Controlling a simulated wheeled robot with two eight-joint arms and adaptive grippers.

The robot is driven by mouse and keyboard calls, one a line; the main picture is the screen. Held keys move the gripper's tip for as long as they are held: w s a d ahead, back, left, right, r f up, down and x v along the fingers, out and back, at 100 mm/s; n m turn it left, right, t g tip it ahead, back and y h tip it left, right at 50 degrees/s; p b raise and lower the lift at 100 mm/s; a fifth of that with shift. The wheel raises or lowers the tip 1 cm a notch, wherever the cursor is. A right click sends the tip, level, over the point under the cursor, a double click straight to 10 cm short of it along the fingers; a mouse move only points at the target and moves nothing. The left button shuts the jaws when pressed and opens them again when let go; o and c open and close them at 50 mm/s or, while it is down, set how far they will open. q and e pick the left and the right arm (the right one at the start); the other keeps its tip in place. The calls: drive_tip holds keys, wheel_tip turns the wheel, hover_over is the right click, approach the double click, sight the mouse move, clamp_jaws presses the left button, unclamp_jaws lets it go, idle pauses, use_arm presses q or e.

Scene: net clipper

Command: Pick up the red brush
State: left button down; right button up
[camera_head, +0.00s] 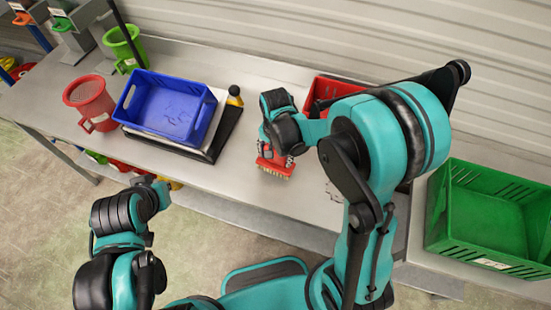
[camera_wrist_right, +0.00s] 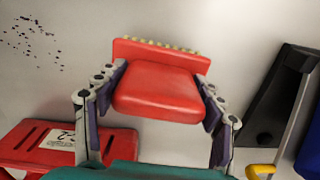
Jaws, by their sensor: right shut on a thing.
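The red brush (camera_head: 273,163) with pale bristles is at the table's front middle in the head view. In the right wrist view the red brush (camera_wrist_right: 158,92) fills the space between the fingers, its bristle edge pointing away. My right gripper (camera_head: 276,157) is shut on the brush from both sides; it also shows in the right wrist view (camera_wrist_right: 160,95). Whether the brush touches the table I cannot tell. My left gripper (camera_head: 158,184) is low at the left, in front of the table edge and away from the brush; its fingers are too small to read.
A blue crate (camera_head: 166,106) sits on a black-edged scale at the left, with a yellow-black bottle (camera_head: 234,95) beside it. A red jug (camera_head: 91,101) and green jug (camera_head: 124,44) stand further left. A red crate (camera_head: 335,89) is behind my right arm; a green crate (camera_head: 492,216) is at right.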

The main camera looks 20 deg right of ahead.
drive_tip(key=s+d+r+p, duration=0.2)
drive_tip(key=s+d+r, duration=0.3)
drive_tip(key=d+r, duration=0.3)
drive_tip(key=shift+s+d, duration=0.2)
drive_tip(key=shift+d, duration=1)
drive_tip(key=shift+r, duration=0.1)
